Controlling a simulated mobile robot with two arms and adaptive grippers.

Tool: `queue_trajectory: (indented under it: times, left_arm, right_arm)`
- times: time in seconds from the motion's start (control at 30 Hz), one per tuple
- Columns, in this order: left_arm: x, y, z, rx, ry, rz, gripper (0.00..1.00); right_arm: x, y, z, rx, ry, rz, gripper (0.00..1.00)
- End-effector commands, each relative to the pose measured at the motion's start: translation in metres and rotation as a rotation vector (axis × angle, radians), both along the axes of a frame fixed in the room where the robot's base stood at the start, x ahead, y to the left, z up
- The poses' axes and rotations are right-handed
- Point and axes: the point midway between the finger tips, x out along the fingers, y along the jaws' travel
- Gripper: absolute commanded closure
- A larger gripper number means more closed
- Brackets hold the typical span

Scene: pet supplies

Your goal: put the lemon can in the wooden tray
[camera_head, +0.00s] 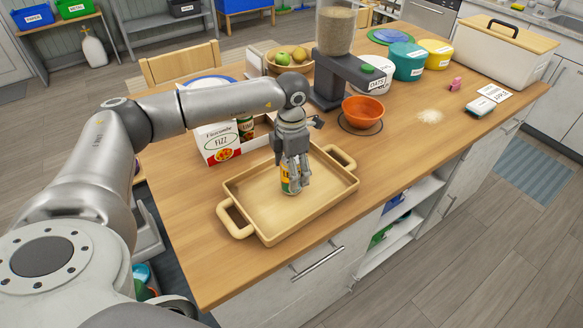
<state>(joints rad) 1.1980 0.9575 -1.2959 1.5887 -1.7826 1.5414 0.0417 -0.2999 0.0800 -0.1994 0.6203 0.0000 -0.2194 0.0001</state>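The wooden tray (236,190), pale with a handle at each end, lies on the near part of the counter. My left gripper (294,186) points down over the middle of the tray, its fingers around a small yellow and green can (287,186). This looks like the lemon can, though the fingers cover much of it. The can is upright, within the tray's rim; I cannot tell if it touches the tray floor. My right gripper is not in view.
An orange bowl (363,112) sits under the grain dispenser (335,35). A fruit bowl (289,62) is behind. The counter right of the tray is clear.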

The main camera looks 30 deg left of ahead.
Motion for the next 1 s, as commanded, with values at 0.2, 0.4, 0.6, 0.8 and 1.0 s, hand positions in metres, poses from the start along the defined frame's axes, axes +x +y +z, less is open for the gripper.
queue_trajectory:
  times: [0.2, 0.4, 0.6, 0.8, 1.0]
  left_arm:
    - [0.0, 0.0, 0.0, 0.0, 0.0, 0.0, 0.28]
    - [0.001, 0.0, 0.01, -0.001, -0.003, 0.0, 0.28]
    - [0.001, 0.0, 0.049, -0.002, -0.006, -0.001, 0.28]
    - [0.001, -0.001, 0.091, -0.001, -0.005, -0.001, 0.28]
    - [0.001, 0.0, 0.117, 0.0, -0.001, 0.0, 0.28]
  right_arm:
    - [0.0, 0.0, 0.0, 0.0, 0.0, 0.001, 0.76]
    - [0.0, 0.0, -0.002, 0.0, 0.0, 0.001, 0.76]
    - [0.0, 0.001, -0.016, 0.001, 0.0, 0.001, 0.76]
    - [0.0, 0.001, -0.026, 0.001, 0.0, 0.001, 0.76]
    - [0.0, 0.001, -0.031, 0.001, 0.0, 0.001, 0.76]
